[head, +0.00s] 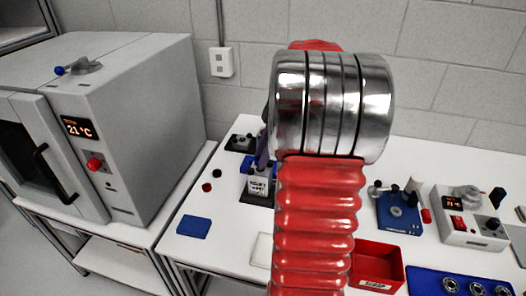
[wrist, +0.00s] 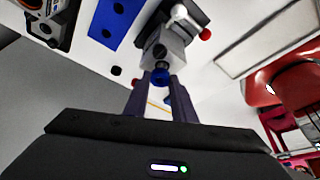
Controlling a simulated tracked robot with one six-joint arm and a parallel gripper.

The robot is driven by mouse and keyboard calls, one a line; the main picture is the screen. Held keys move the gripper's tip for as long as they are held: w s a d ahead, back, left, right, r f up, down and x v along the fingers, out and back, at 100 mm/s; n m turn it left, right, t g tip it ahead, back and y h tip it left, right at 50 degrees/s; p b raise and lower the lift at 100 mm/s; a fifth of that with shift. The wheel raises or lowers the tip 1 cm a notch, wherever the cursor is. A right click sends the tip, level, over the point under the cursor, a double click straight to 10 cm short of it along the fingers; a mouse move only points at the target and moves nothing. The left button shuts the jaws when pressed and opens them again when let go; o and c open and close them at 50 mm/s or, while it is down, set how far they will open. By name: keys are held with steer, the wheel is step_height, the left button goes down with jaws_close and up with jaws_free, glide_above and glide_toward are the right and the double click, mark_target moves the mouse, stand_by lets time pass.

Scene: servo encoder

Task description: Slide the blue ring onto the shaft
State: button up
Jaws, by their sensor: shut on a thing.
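In the wrist view, my gripper (wrist: 160,84) is shut on the blue ring (wrist: 160,76), which sits between its two dark fingertips. Just beyond the ring is a grey servo block (wrist: 166,48) with a rounded end, likely its shaft (wrist: 160,65), in line with the ring. I cannot tell whether the ring is around the shaft or only in front of it. In the head view, the labelled servo unit (head: 258,186) stands on a dark base on the table, with my purple fingers (head: 262,152) above it. The ring is not visible there.
My red arm blocks the middle of the head view. On the white table (head: 215,180) are a blue pad (head: 194,226), a red bin (head: 378,267), a blue tray (head: 425,277) with metal rings, and a control box (head: 470,222). An oven (head: 130,110) stands at left.

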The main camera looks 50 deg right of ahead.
steer(key=shift+f, duration=0.45)
steer(key=o, duration=1.1)
steer(key=shift+o, duration=0.5)
steer(key=shift+o, duration=1.1)
steer(key=shift+r, duration=0.1)
steer(key=shift+r, duration=3.15)
